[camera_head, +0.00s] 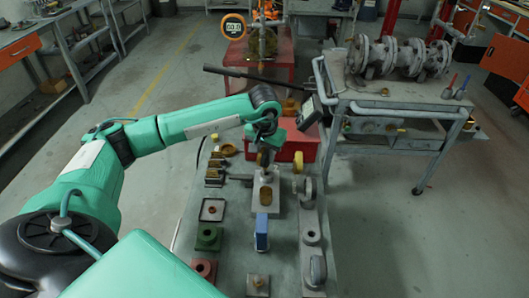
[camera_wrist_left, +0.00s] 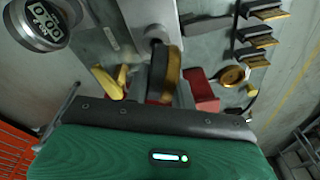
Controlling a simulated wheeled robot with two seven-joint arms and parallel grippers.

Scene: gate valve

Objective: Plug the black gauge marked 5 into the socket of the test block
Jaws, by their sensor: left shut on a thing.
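My left gripper (camera_head: 267,157) points down over the bench and is shut on a dark round gauge. In the left wrist view the gauge (camera_wrist_left: 167,72) is edge-on with a gold-brown rim; no number on it can be read. The gripper (camera_wrist_left: 165,92) shows there too. A pale grey block (camera_head: 264,178), which looks like the test block, lies just in front of the gripper. It also shows in the wrist view (camera_wrist_left: 140,15), close to the gauge's stem. I cannot tell whether the stem touches it. The socket is largely hidden. My right gripper is not in view.
Green (camera_head: 208,237) and red (camera_head: 203,270) blocks sit at left; a red box (camera_head: 300,141) is behind.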

